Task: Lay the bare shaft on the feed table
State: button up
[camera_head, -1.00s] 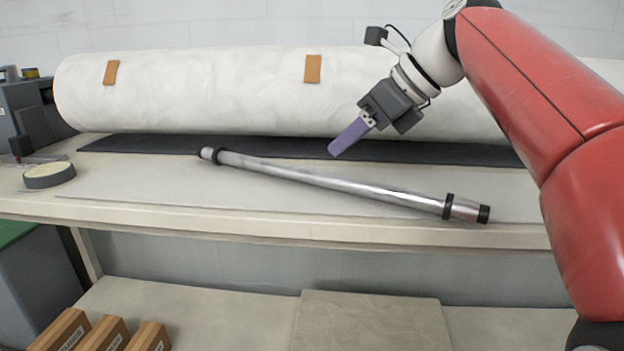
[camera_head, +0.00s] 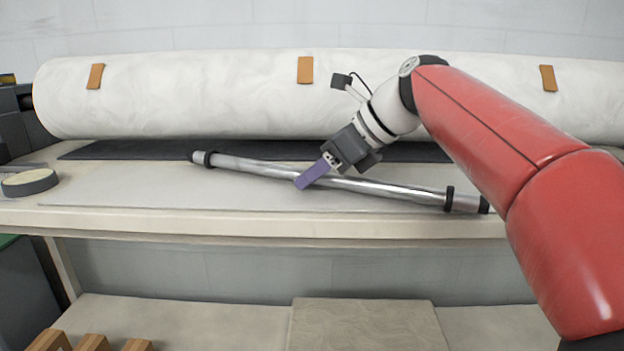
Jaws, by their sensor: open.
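The bare shaft (camera_head: 390,188) is a long silver metal bar with black collars near both ends. It lies slantwise on the light feed table (camera_head: 150,224), its left end farther back and its right end close to the front edge. My gripper (camera_head: 303,184) has purple fingers and comes down from the upper right. Its fingers are at the middle of the shaft and cover a short part of it. It is open; I cannot tell from this angle whether the fingers touch the shaft or straddle it.
A large white roll (camera_head: 210,95) with orange tabs lies along the back, behind a dark mat (camera_head: 120,150). A tape roll (camera_head: 29,182) sits at the table's left. Cardboard boxes (camera_head: 92,343) and a flat panel (camera_head: 365,325) are below.

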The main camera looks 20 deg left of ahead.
grip_shut()
jog(key=shift+r, duration=0.1)
jog(key=shift+r, duration=0.15)
